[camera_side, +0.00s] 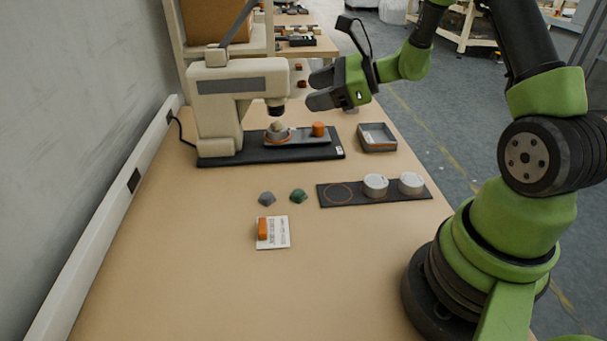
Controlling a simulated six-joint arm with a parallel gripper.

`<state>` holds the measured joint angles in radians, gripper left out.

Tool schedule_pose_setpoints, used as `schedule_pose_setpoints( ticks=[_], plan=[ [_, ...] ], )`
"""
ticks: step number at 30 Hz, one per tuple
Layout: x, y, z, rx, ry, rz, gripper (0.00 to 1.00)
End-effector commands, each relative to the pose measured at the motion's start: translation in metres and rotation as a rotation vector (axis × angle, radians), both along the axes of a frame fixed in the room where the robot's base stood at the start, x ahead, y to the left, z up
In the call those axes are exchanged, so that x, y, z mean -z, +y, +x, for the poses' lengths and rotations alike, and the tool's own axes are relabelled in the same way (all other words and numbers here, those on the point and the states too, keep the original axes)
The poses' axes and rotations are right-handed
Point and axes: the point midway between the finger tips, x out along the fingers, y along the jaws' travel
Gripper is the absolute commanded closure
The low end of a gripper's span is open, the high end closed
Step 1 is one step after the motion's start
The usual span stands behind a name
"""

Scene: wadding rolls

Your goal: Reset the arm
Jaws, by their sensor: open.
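My gripper (311,90) is open and empty. It is in the air above the far part of the table, with its fingers pointing left toward the head of a cream press-like machine (218,105). The machine stands on a dark base plate (222,159). Under its head a grey tray (312,141) holds a pale rounded piece (277,128) with an orange ring around its foot, and an orange cylinder (318,129). My gripper is apart from all of these.
A dark mat (335,203) bears two white rolls (376,182) (411,181) and an empty orange circle. A shallow grey bin (377,145) stands behind it. Grey (267,198) and green (298,195) lumps and an orange block (262,230) on a card (280,240) lie nearer. The front table is clear.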

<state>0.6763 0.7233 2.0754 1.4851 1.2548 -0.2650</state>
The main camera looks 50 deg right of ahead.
Motion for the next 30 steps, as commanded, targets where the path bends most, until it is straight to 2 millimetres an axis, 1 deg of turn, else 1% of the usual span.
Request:
schedule_pose_setpoints(
  ticks=[1,3,5,6,8,9,11,12,16,18,21,25,27,30],
  plan=[
    [-0.023,0.025,-0.005,-0.121,-0.022,-0.074,0.41],
    [-0.044,0.056,-0.018,-0.283,-0.039,-0.18,0.41],
    [-0.06,0.08,-0.033,-0.416,-0.054,-0.279,0.41],
    [-0.069,0.094,-0.044,-0.501,-0.066,-0.349,0.41],
    [-0.081,0.112,-0.062,-0.62,-0.085,-0.458,0.41],
    [-0.087,0.122,-0.075,-0.697,-0.099,-0.536,0.41],
    [-0.096,0.134,-0.095,-0.802,-0.121,-0.657,0.41],
    [-0.1,0.141,-0.109,-0.867,-0.139,-0.741,0.41],
    [-0.111,0.15,-0.149,-1.046,-0.203,-1.033,0.41],
    [-0.115,0.15,-0.168,-1.117,-0.243,-1.194,0.41],
    [-0.121,0.145,-0.189,-1.184,-0.297,-1.404,0.41],
    [-0.126,0.138,-0.205,-1.219,-0.351,-1.606,0.41],
    [-0.128,0.135,-0.209,-1.224,-0.369,-1.674,0.41],
    [-0.129,0.132,-0.212,-1.226,-0.379,-1.722,0.41]
  ],
)
